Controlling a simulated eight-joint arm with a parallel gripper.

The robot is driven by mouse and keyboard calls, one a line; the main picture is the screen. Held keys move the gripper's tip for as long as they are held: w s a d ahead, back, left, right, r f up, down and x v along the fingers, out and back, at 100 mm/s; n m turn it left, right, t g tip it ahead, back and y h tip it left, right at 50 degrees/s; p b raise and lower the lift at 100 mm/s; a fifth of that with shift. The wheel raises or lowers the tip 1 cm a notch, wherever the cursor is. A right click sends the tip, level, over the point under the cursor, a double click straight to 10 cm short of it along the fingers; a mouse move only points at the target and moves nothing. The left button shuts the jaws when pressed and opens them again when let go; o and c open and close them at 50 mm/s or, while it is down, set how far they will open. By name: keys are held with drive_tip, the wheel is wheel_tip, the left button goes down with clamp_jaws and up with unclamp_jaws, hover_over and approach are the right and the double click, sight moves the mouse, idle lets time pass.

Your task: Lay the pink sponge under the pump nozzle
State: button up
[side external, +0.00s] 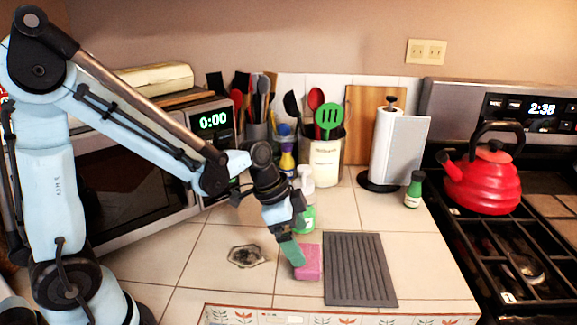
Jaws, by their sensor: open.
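The pink sponge (311,262) lies on the tiled counter, at the left edge of a dark ribbed mat. The pump bottle (309,218), green below with a pale pump top, stands behind the sponge and is partly hidden by my gripper. The nozzle's exact direction is too small to tell. My gripper (293,252) points down with its teal fingertips at the sponge's left side, overlapping its edge in this view. It is open; whether it touches the sponge cannot be told.
The dark ribbed mat (360,270) lies right of the sponge. A utensil crock (326,163), a paper towel holder (398,150) and a small green bottle (414,189) stand behind. A red kettle (484,185) is on the stove. Tiles left of the sponge are mostly clear.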

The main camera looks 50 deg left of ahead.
sight(308, 255)
drive_tip(key=shift+x, duration=2.35)
drive_tip(key=shift+d, duration=0.1)
drive_tip(key=c, duration=0.8)
drive_tip(key=shift+r, duration=0.15)
